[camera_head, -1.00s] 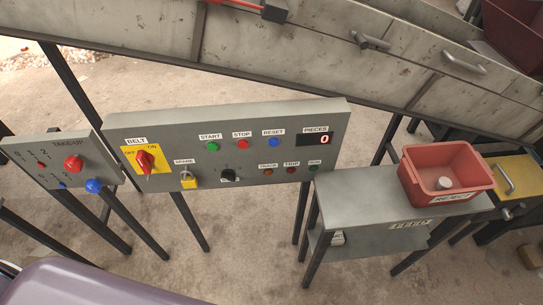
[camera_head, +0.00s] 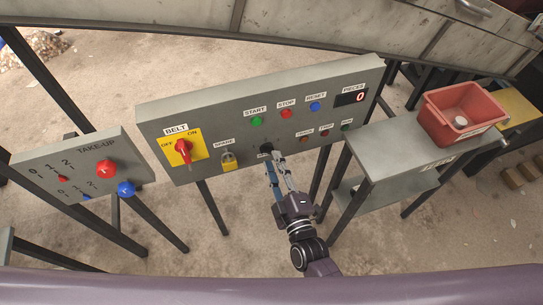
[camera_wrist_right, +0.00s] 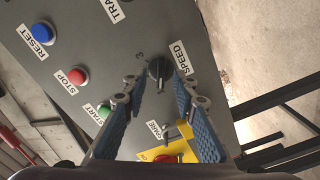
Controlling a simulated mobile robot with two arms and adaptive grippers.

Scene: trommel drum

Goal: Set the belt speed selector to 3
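The belt speed selector is a black knob (camera_wrist_right: 158,70) on the grey control panel, beside a SPEED label (camera_wrist_right: 179,57) and a numeral 3 (camera_wrist_right: 140,56). In the head view the knob (camera_head: 266,148) is partly covered by my right fingertips. My right gripper (camera_head: 276,165) reaches up to the panel from below. In the wrist view my right gripper (camera_wrist_right: 158,86) is open, with one fingertip on each side of the knob and gaps visible. The setting the knob points to is too small to read surely. My left gripper is not in view.
A take-up box (camera_head: 70,165) stands left; a red reject bin (camera_head: 462,115) sits right.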

